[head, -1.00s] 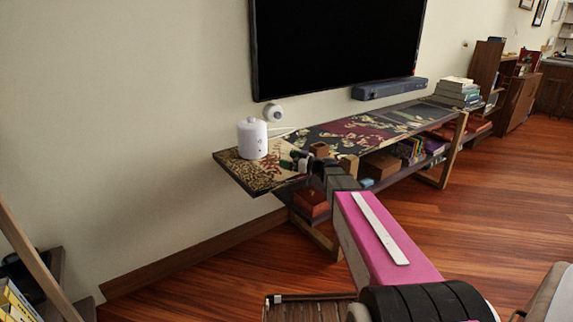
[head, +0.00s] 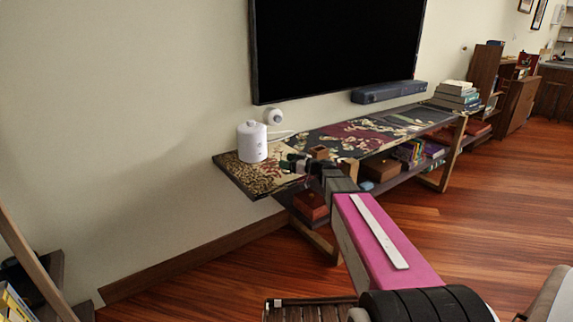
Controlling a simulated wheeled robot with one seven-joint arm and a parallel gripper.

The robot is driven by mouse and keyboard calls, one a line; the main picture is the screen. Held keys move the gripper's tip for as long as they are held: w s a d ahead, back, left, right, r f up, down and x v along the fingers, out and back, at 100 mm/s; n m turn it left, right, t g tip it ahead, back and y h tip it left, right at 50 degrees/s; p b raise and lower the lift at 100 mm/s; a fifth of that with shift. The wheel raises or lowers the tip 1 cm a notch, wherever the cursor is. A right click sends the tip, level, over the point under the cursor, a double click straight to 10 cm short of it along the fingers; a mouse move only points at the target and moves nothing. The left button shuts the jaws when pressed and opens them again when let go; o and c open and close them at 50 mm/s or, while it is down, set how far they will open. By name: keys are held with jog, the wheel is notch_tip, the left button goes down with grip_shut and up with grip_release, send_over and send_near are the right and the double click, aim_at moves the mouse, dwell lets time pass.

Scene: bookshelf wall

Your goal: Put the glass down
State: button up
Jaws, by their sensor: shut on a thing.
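My gripper (head: 294,163) is over the near left part of the long patterned TV bench (head: 245,177), at the far end of my pink arm. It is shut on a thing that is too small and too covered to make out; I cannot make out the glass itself. I cannot tell whether the held thing touches the bench top. A white cylinder-shaped device (head: 252,143) stands upright on the bench just left of my gripper. A small brown box-like object (head: 320,152) is just right of the gripper.
A large TV (head: 340,45) hangs on the wall above the bench, with a dark soundbar (head: 388,92) below it. A stack of books (head: 457,96) stands at the bench's far right end. The lower shelf holds books and boxes. The bench's left corner looks bare.

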aim_at(292, 159)
jog(key=s+d+r, duration=0.7)
jog(key=s, duration=0.4)
jog(key=s+d+f+m+t+h, duration=0.1)
jog(key=s+d+f+t, duration=0.1)
jog(key=s+d+f, duration=0.45)
jog(key=w+a+r+n+g+y, duration=0.1)
jog(key=w+a+r+g, duration=0.1)
jog(key=w+a+r, duration=0.4)
jog(key=shift+w+a+r, duration=0.15)
jog(key=shift+w+r, duration=0.15)
jog(key=shift+w, duration=0.05)
jog(key=w+a+f, duration=0.1)
jog(key=w, duration=0.1)
jog(key=w+a+f, duration=0.2)
jog(key=w, duration=0.1)
jog(key=w+a+f, duration=0.2)
jog(key=w, duration=0.1)
jog(key=shift+w+a, duration=0.1)
jog(key=shift+a, duration=0.1)
jog(key=w+a+f, duration=0.2)
jog(key=w, duration=0.1)
jog(key=shift+w+a+f, duration=0.2)
jog(key=shift+w+f, duration=0.05)
jog(key=shift+f, duration=0.05)
jog(key=shift+f, duration=0.2)
